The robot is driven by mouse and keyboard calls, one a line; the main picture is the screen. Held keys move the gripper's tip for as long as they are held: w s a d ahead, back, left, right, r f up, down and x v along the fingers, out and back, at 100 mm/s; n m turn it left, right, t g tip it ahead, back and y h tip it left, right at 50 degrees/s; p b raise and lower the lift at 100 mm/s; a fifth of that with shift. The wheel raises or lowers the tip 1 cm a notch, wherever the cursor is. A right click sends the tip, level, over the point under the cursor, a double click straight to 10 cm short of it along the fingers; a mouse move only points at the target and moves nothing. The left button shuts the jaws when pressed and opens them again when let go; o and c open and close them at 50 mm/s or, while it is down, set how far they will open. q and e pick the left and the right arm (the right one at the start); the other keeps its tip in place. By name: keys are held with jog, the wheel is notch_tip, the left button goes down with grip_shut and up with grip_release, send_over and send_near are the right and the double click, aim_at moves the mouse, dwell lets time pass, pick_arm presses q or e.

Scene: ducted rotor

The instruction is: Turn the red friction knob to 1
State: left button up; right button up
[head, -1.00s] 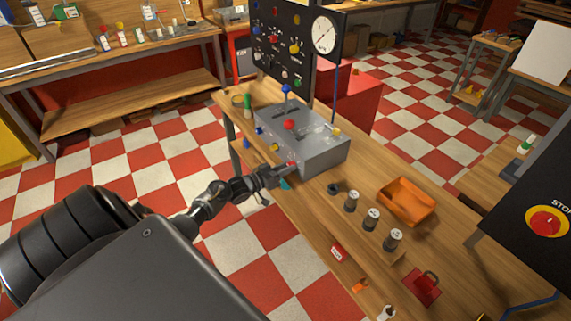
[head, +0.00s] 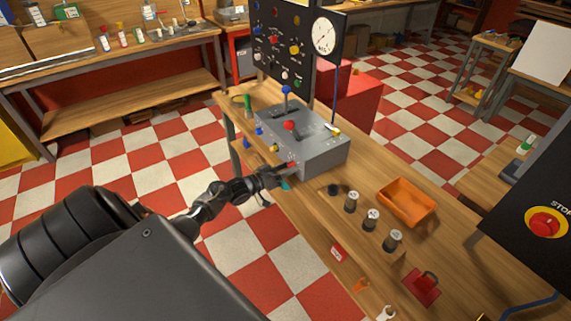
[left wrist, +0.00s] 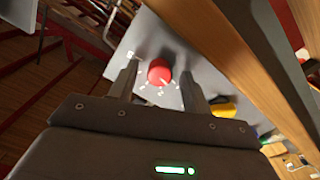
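The red friction knob (left wrist: 159,73) shows in the left wrist view as a round red knob with a pale pointer line, on a grey panel with small white marks around it. It also shows small in the head view (head: 292,164) on the near face of the grey control box (head: 320,151). My left gripper (left wrist: 160,75) is open, with a finger on each side of the knob and a visible gap to both. In the head view my left gripper (head: 283,176) is at the box's near left face. The right gripper is not in view.
The box carries levers with a red ball (head: 289,125) and a blue ball (head: 286,89). An orange tray (head: 408,203) and several small weights (head: 371,219) stand to the right on the bench. A black gauge panel (head: 283,45) rises behind.

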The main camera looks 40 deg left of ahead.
pick_arm(q)
jog(key=b+v, duration=0.1)
jog(key=v, duration=0.9)
jog(key=shift+s, duration=0.35)
jog(key=shift+a, duration=0.1)
